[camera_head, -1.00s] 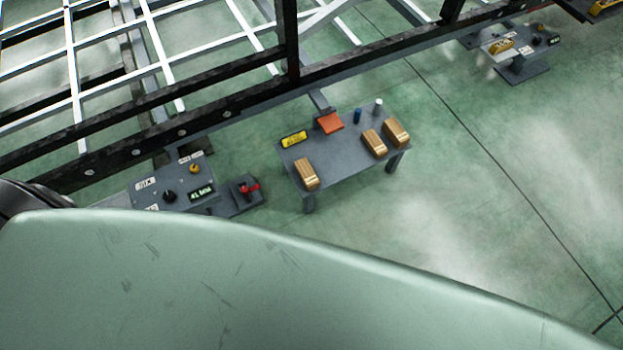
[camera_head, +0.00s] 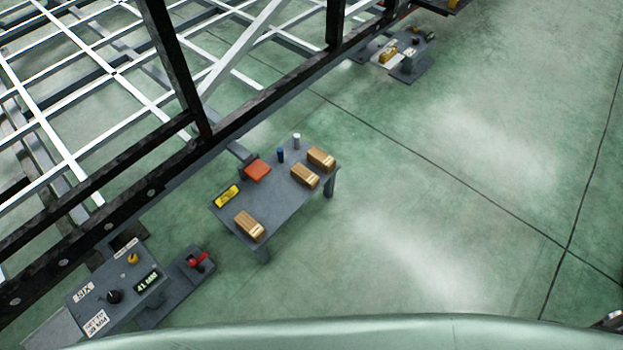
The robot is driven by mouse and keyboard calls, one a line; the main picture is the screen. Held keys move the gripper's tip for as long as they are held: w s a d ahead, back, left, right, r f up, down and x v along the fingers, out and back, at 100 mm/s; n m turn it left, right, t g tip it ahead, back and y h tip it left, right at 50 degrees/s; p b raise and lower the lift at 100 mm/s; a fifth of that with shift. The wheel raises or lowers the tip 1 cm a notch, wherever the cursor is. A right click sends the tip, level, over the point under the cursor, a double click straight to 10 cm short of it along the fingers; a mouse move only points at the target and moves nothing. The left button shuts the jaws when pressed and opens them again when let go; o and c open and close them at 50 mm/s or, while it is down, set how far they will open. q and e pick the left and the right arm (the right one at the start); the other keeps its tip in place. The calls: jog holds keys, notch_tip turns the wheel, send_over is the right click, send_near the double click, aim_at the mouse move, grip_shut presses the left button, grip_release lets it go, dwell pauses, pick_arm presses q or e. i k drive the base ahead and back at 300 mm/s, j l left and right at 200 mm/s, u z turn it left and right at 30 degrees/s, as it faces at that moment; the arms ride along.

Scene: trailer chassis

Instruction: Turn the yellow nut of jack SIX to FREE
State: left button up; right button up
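The jack labelled SIX (camera_head: 83,292) stands at the lower left, beside the black chassis rail. Its grey top plate carries a small yellow nut (camera_head: 132,258), a black knob (camera_head: 114,296), a display (camera_head: 147,281) that seems to read 41 MM, and a white label (camera_head: 96,323) near its front. A red handle (camera_head: 197,259) sits on a grey block just right of the plate. The nut's exact setting is too small to read. Neither of my grippers is in view.
A grey table (camera_head: 275,205) right of the jack holds several tan boxes, a yellow sign, an orange item and two small cylinders. Another jack station (camera_head: 393,58) stands far back. The black chassis rail (camera_head: 180,170) runs diagonally. The green floor at right is open.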

aim_at(134, 259)
jog(key=u, duration=1.85)
